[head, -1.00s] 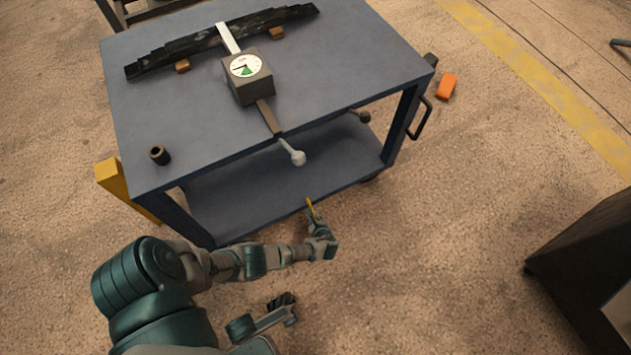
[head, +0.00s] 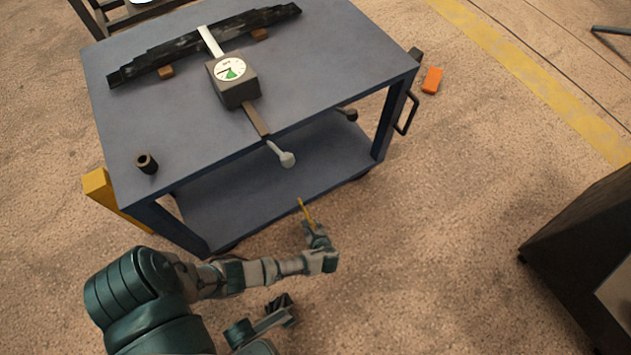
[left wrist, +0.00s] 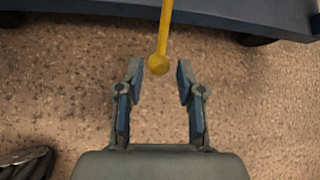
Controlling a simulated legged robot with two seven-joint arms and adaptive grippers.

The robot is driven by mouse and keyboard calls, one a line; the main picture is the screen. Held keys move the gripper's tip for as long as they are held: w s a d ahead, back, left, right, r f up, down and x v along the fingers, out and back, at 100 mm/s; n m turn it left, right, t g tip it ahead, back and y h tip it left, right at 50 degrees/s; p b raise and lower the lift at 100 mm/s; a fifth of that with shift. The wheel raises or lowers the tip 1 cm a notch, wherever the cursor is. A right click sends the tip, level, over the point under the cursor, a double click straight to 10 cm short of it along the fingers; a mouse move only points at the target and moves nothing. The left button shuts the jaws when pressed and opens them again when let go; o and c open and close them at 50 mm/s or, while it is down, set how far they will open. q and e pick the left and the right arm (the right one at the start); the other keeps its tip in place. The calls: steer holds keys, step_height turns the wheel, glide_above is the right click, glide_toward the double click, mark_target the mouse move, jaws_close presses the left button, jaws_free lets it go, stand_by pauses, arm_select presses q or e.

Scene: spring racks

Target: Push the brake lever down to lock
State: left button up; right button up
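The brake lever looks to be the yellow rod (head: 306,212) low at the cart's front edge. In the left wrist view the rod (left wrist: 165,25) comes down from the top and ends in a round yellow knob (left wrist: 159,64). My left gripper (head: 314,236) is at the near end of the rod. In the left wrist view its two fingers (left wrist: 159,80) are spread wide, with the knob between and slightly beyond the tips, touching neither.
The blue cart (head: 140,60) carries a dark leaf spring (head: 200,45), a gauge box (head: 232,82) and a dark cylinder (head: 147,163). A grey knobbed lever (head: 286,158) sticks out in front. An orange block (head: 432,80) lies right of it. A dark cabinet (head: 585,235) stands right.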

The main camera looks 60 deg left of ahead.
arm_select(q)
steer(key=v, duration=0.5)
steer(key=shift+f, duration=0.1)
stand_by(0.3)
